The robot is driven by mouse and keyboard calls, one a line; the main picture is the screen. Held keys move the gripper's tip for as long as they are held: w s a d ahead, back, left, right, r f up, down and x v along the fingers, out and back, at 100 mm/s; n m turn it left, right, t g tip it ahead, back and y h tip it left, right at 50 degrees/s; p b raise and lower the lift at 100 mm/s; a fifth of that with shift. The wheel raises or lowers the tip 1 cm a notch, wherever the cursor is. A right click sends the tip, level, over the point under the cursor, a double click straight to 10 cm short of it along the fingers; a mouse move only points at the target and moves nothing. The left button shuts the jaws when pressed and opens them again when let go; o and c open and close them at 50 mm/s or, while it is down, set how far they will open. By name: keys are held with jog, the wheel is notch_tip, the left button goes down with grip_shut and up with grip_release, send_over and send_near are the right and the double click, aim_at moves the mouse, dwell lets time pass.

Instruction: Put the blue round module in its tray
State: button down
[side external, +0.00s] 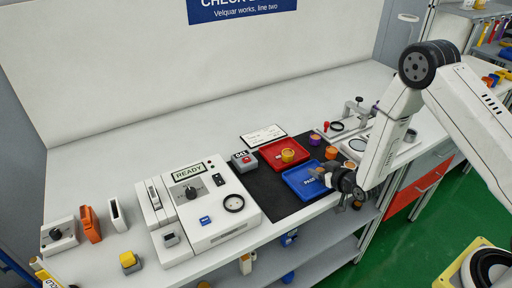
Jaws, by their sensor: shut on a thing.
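The blue tray (300,185) lies on the dark mat, with white lettering on its floor. My gripper (323,176) is low over the right part of this tray, reaching in from the right. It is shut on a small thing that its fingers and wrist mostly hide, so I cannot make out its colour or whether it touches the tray. I cannot pick out a blue round module anywhere else. The red tray (271,149) lies just behind the blue one and holds a yellow-orange round module (287,156).
An orange module (331,153) and a purple one (315,140) stand right of the red tray. A small grey box with a red button (245,160) is at the mat's left. The READY tester (207,205) stands further left. The dark mat (268,190) is bare left of the blue tray.

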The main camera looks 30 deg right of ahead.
jog(key=shift+f, duration=0.1)
jog(key=shift+c, duration=0.7)
grip_release()
jog(key=shift+s+r, duration=0.3)
jog(key=shift+s, duration=0.1)
jog(key=v, duration=1.1)
jog(key=shift+r, duration=0.15)
